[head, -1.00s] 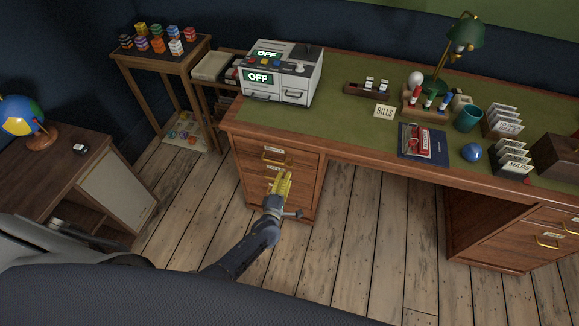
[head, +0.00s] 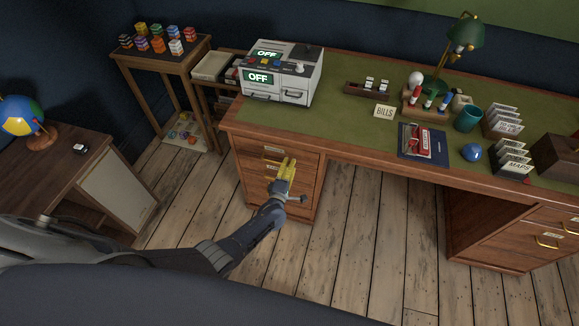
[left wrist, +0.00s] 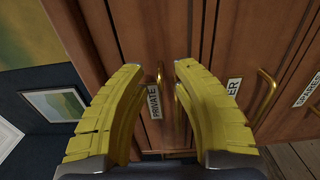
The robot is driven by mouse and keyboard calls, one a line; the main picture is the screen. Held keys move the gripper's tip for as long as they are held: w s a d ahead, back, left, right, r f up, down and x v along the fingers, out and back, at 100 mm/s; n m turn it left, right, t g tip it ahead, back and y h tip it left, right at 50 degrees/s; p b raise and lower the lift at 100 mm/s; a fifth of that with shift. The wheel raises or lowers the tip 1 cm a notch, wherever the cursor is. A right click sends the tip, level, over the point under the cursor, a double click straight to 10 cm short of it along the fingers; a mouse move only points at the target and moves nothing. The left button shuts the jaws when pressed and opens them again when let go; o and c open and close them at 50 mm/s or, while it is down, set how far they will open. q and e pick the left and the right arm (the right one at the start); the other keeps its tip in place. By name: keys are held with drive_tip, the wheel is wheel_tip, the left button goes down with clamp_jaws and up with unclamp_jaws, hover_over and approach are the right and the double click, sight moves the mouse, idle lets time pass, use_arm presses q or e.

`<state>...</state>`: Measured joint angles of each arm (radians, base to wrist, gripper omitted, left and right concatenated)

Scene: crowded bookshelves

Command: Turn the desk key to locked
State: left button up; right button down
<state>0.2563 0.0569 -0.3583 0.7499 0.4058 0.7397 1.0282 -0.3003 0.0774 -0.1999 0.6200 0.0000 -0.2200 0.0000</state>
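The wooden desk's left drawer stack (head: 262,182) has a top drawer with a white label, read as PRIVATE (left wrist: 154,100) in the left wrist view. A small brass piece (left wrist: 158,75) by that label looks like the key; its turn position is too small to tell. My left gripper (head: 287,162) has yellow fingers and is in front of the top drawer's right part. In the left wrist view its fingers (left wrist: 152,72) are open and apart, with the brass piece seen between them. In the head view the gripper hides the key area. My right gripper is out of view.
Brass pulls (left wrist: 265,97) stick out from the drawers. The green desk top (head: 340,120) carries a white box reading OFF (head: 282,75), a lamp (head: 455,45) and card holders. A side cabinet with a globe (head: 20,115) stands left. The floor (head: 345,235) below is clear.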

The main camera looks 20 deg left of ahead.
use_arm(q)
clamp_jaws()
idle(0.4)
drive_tip(key=m, duration=0.4)
drive_tip(key=shift+s+f, duration=0.1)
drive_tip(key=m, duration=0.3)
drive_tip(key=shift+m, duration=0.3)
drive_tip(key=m, duration=0.5)
drive_tip(key=shift+m, duration=2.5)
